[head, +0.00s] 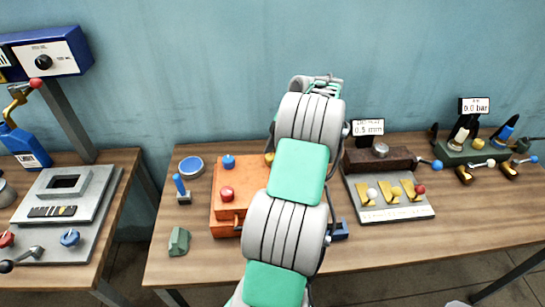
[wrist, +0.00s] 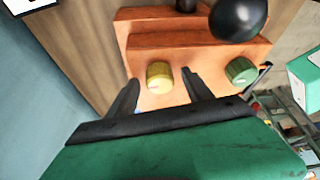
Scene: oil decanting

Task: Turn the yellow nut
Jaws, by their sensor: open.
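The yellow nut (wrist: 159,76) is a short ribbed cylinder on the orange block (wrist: 148,53) in the wrist view. My gripper (wrist: 161,78) is open, with one dark finger on each side of the nut in the picture. A gap shows between the nut and each finger; I cannot tell how deep the fingertips reach along it. In the head view my arm covers much of the orange block (head: 228,222) and hides my gripper. Only a sliver of the yellow nut (head: 269,158) seems to show beside the arm.
A green knob (wrist: 241,71) sits right of the right finger, and a black ball (wrist: 238,18) stands above it. The block also carries a red knob (head: 227,194) and a blue knob (head: 229,162). A grey base with levers (head: 390,207) stands to the right.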

